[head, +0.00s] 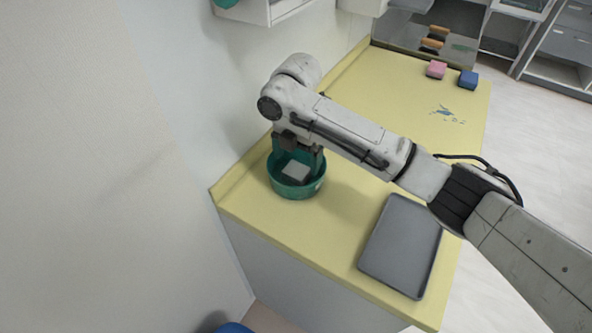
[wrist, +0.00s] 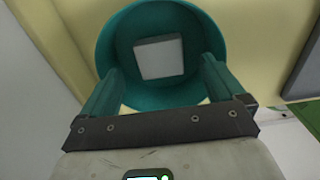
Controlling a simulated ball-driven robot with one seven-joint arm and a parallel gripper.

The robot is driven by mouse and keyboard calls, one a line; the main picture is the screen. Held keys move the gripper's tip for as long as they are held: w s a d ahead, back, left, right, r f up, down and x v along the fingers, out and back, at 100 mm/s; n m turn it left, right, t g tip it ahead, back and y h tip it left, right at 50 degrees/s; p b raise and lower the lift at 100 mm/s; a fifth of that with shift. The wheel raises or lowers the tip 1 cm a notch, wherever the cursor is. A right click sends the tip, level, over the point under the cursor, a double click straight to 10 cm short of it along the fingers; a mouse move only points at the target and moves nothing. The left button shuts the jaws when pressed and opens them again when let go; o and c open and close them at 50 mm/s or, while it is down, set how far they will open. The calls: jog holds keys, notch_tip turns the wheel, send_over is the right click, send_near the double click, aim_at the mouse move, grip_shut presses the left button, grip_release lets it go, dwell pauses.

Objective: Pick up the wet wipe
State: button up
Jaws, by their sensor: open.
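A light grey-white square, which looks like the wet wipe (head: 295,171), lies inside a round teal bowl (head: 296,191) on the yellow counter. In the wrist view the wipe (wrist: 159,57) shows as a pale square in the bowl (wrist: 112,37). My gripper (head: 299,155) points down over the bowl, its teal fingers apart. In the wrist view my gripper (wrist: 158,80) has one finger on each side of the wipe's lower part, with nothing between them. I cannot tell how far the fingertips are above the wipe.
A grey tray (head: 403,246) lies at the counter's front right. Pink (head: 436,70) and blue (head: 468,79) blocks and small blue pieces (head: 446,113) lie farther back. The wall stands close to the bowl's left. The counter between bowl and tray is clear.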

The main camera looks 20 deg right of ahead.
aim_at(297, 170)
jog(key=shift+s+f+p, duration=0.1)
jog(key=shift+f+p, duration=0.25)
jog(key=shift+f, duration=1.95)
jog(key=c, duration=1)
